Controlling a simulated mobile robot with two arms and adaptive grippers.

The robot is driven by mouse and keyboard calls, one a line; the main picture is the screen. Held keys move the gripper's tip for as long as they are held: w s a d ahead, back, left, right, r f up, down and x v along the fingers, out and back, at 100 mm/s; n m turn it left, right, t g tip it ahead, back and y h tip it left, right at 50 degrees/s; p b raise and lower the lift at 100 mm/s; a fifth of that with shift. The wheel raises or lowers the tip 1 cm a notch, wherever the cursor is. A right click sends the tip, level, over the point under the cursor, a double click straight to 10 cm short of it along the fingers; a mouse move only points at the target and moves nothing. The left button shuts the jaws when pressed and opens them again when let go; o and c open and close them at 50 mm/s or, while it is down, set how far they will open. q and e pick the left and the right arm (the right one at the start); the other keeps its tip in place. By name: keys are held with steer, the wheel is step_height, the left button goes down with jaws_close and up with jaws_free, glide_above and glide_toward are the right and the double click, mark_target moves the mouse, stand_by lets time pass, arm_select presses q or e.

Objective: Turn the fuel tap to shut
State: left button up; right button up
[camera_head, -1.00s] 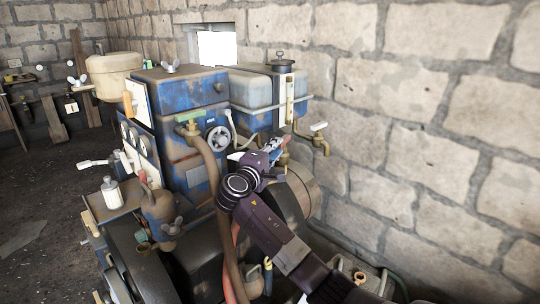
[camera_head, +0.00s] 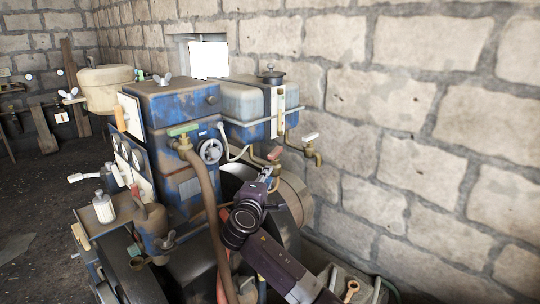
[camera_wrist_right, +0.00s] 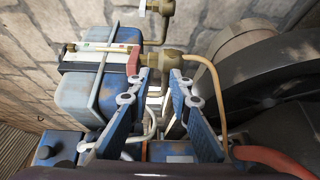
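A brass tap with a red lever (camera_head: 274,153) sits on the pipe below the grey-blue tank (camera_head: 245,102); I take it as the fuel tap. In the right wrist view its red lever (camera_wrist_right: 133,62) lies beside the sight gauge, with its brass body (camera_wrist_right: 174,62) to the right. My right gripper (camera_head: 266,175) is just below the lever in the head view. In the wrist view the gripper's two blue fingers (camera_wrist_right: 160,78) are apart with nothing between them. Their tips are close to the tap; I cannot tell whether they touch it. My left gripper is not in view.
Another brass tap with a pale handle (camera_head: 310,138) stands by the stone wall to the right. A green-handled valve (camera_head: 182,130) and a handwheel (camera_head: 210,150) are on the blue engine. A flywheel (camera_wrist_right: 275,85) and a thin copper pipe (camera_wrist_right: 215,85) are close to my right gripper.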

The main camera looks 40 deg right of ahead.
mark_target(277, 155)
steer(key=d+f+n+t+y, duration=0.1)
steer(key=s+d+f+n+t+y+p, duration=0.1)
steer(key=d, duration=0.1)
steer(key=s+d+f+n+t+y+p, duration=0.1)
steer(key=shift+d+y, duration=0.3)
steer(key=shift+y, duration=0.1)
step_height(277, 155, up, 7)
steer(key=n+t+y+p, duration=0.3)
steer(key=n+t+y, duration=0.1)
steer(key=y, duration=0.1)
steer(key=shift+d+p+x, duration=0.2)
steer(key=shift+p+x, duration=0.1)
steer(key=shift+x, duration=1.55)
steer(key=shift+d+p+x, duration=0.2)
steer(key=shift+p+x, duration=0.05)
steer(key=shift+x, duration=1.6)
steer(key=shift+s, duration=0.1)
jaws_close()
